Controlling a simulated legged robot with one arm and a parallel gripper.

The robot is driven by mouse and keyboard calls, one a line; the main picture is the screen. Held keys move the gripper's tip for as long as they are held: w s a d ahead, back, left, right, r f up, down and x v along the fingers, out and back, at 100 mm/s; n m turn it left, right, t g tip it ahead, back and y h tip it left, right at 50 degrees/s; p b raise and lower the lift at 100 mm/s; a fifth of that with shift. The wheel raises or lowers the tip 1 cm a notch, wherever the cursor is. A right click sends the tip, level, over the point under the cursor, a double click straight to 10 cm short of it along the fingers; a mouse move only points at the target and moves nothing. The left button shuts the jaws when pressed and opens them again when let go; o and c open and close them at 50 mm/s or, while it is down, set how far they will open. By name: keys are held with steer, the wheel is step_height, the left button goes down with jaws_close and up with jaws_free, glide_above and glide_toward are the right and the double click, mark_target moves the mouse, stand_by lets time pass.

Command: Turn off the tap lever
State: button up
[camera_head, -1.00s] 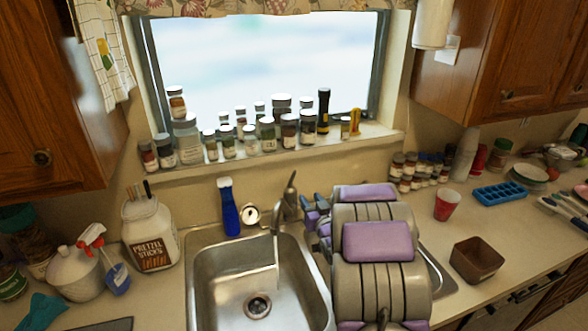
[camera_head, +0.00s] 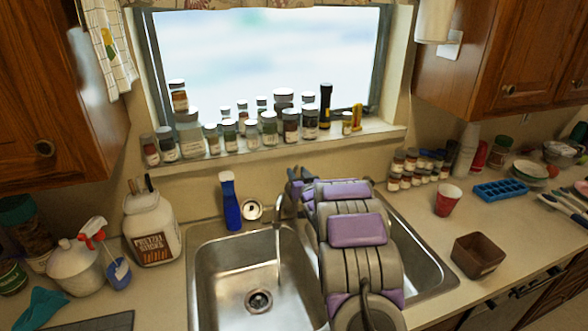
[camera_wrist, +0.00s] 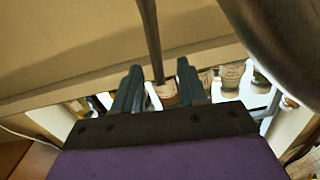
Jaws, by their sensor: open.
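The metal tap (camera_head: 281,208) stands behind the sink, and my arm and gripper hide its lever in the head view. A thin pale vertical streak, perhaps running water, drops from the tap into the left basin. My gripper (camera_head: 294,178) is at the top of the tap. In the wrist view my gripper (camera_wrist: 159,70) is open. A slim grey rod, which looks like the tap lever (camera_wrist: 150,35), comes down between the two dark fingers. I cannot tell whether a finger touches it. A large blurred metal shape, likely the tap body (camera_wrist: 280,40), fills the upper right corner.
A blue bottle (camera_head: 230,203) and a small round dial-like item (camera_head: 252,209) stand left of the tap. Several spice jars (camera_head: 250,132) line the sill just behind. A red cup (camera_head: 447,200) and brown box (camera_head: 478,256) stand right. The left basin (camera_head: 215,270) is empty.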

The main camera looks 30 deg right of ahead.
mark_target(296, 170)
steer(key=x, duration=0.3)
steer(key=shift+w+d, duration=0.1)
steer(key=shift+w+d+f, duration=0.1)
steer(key=shift+w+d, duration=0.4)
steer(key=shift+w, duration=0.25)
steer(key=shift+a, duration=0.1)
steer(key=shift+a, duration=0.15)
steer(key=shift+c, duration=0.6)
jaws_close()
